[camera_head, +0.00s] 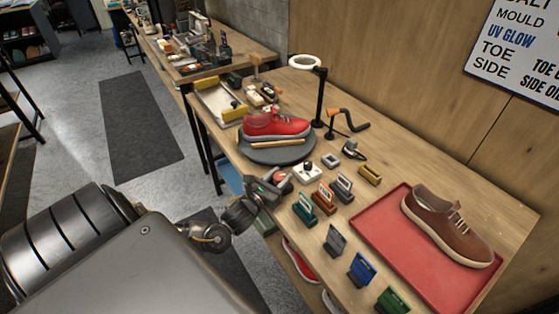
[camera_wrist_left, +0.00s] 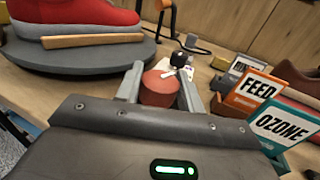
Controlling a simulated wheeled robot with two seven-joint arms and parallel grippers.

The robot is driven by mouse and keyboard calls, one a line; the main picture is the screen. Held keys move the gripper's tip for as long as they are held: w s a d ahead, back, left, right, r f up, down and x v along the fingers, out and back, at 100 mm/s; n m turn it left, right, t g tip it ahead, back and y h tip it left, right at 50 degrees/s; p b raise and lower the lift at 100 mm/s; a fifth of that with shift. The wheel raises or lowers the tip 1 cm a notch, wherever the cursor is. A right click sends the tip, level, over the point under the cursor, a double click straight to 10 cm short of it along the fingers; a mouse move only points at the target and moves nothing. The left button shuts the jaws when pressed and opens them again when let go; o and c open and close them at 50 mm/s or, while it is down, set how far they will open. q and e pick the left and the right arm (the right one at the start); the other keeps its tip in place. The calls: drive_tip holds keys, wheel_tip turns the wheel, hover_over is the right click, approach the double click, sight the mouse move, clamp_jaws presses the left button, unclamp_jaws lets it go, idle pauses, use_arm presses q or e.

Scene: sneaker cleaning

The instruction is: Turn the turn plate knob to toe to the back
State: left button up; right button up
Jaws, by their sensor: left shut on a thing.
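The round grey turn plate (camera_head: 285,153) stands on the bench with a red sneaker (camera_head: 275,125) on it. A wooden-handled strip (camera_head: 275,144) lies along the sneaker's near side. The plate's edge (camera_wrist_left: 85,62) and the sneaker (camera_wrist_left: 75,12) also show in the left wrist view. My left gripper (camera_head: 276,184) is at the bench's near edge, just in front of the plate. Its two fingers are shut on a reddish-brown round knob (camera_wrist_left: 159,89), with one finger on each side. The knob's base is hidden by the gripper. My right gripper is not in view.
A white unit with a dark knob (camera_head: 306,174) stands just right of the gripper. Several small label stands, including an orange one (camera_head: 323,200), are close by. A red tray (camera_head: 385,252) holds a brown shoe (camera_head: 447,226). A lamp and a crank stand behind the plate.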

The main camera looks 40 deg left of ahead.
use_arm(q)
drive_tip(key=n+y+p, duration=0.2)
drive_tip(key=y+p, duration=0.1)
drive_tip(key=n+g+y+p, duration=0.1)
drive_tip(key=shift+r+y, duration=0.3)
drive_tip(key=shift+y, duration=0.1)
drive_tip(key=shift+f+n+g+y+p, duration=0.2)
drive_tip(key=shift+n+g+y+p, duration=0.4)
drive_tip(key=shift+n+y+p, duration=0.6)
drive_tip(key=o, duration=1)
drive_tip(key=shift+w, duration=0.1)
drive_tip(key=shift+c, duration=0.2)
drive_tip(key=v, duration=1.1)
drive_tip(key=shift+b, duration=0.3)
